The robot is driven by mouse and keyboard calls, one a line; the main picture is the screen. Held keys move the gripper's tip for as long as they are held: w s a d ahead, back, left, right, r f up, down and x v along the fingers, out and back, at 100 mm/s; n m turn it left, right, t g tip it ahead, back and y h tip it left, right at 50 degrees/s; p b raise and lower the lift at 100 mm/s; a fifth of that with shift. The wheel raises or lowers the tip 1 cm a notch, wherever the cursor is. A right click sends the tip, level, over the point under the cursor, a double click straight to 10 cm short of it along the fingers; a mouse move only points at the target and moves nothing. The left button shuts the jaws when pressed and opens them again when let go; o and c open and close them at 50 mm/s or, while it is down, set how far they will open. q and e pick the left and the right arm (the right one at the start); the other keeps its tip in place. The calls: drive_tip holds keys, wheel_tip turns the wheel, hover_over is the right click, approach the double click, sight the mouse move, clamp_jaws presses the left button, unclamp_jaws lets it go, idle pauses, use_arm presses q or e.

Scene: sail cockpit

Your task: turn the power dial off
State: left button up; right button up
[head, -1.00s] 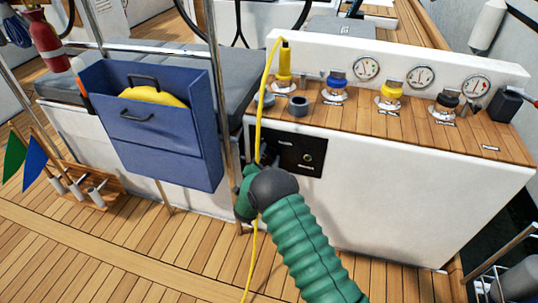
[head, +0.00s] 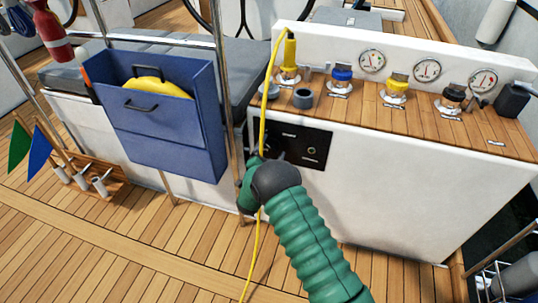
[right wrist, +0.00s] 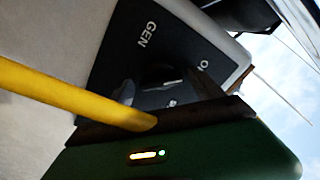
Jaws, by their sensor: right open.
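The black power panel (head: 304,146) is set in the white console front, below the wooden top. Its left part is hidden behind my right gripper (head: 266,155) in the head view. In the right wrist view the panel (right wrist: 205,48) is close and tilted, with a GEN label and an O mark. A dark dial (right wrist: 162,77) with a pale line shows on it. My right gripper's dark fingers are open near the dial; I cannot tell whether they touch it. My left gripper is not in view.
A yellow cable (head: 263,118) hangs in front of the panel, beside my right gripper; it also crosses the right wrist view (right wrist: 65,98). A blue pocket bin (head: 165,125) hangs left of the panel. Gauges and capped fittings line the console top. The wooden floor is open.

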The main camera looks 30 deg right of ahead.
drive_tip(key=p+v, duration=0.4)
drive_tip(key=v, duration=1.3)
drive_tip(key=shift+p, duration=0.3)
drive_tip(key=shift+w, duration=0.2)
